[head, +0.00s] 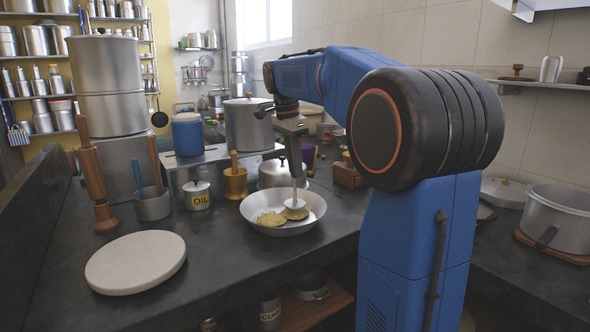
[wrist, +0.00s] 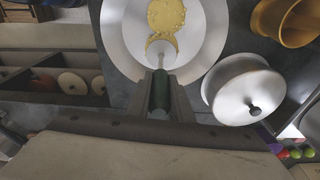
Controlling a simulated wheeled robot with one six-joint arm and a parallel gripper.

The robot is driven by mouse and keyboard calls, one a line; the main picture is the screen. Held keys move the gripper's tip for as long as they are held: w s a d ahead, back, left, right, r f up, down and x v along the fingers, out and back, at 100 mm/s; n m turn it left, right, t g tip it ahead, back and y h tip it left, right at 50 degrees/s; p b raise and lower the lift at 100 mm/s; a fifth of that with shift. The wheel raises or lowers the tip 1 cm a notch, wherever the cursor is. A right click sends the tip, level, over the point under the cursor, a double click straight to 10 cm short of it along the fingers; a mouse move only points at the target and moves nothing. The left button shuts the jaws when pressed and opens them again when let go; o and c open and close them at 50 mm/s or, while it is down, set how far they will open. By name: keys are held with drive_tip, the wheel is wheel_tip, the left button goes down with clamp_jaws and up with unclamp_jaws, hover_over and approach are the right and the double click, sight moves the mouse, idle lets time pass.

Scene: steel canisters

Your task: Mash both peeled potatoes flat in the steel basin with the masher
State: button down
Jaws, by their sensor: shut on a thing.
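The steel basin (head: 310,222) is a shallow bowl on the dark counter, near its front edge. Two flattened yellow potatoes lie in it: the left potato (head: 272,219) is bare, and the right potato (head: 297,213) has the masher (head: 296,201) on it. In the wrist view the bare potato (wrist: 166,15) is at the top, and the other (wrist: 172,40) is partly hidden by the masher's pale head. My gripper (head: 293,140) points down above the basin, shut on the masher's dark green handle (wrist: 160,90). Whether the masher presses or only touches the potato is hard to tell.
A brass mortar (head: 235,184) with pestle and a lidded steel pot (head: 276,174) stand just behind the basin.

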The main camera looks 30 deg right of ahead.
drive_tip(key=shift+r, duration=3)
drive_tip(key=shift+d, duration=0.1)
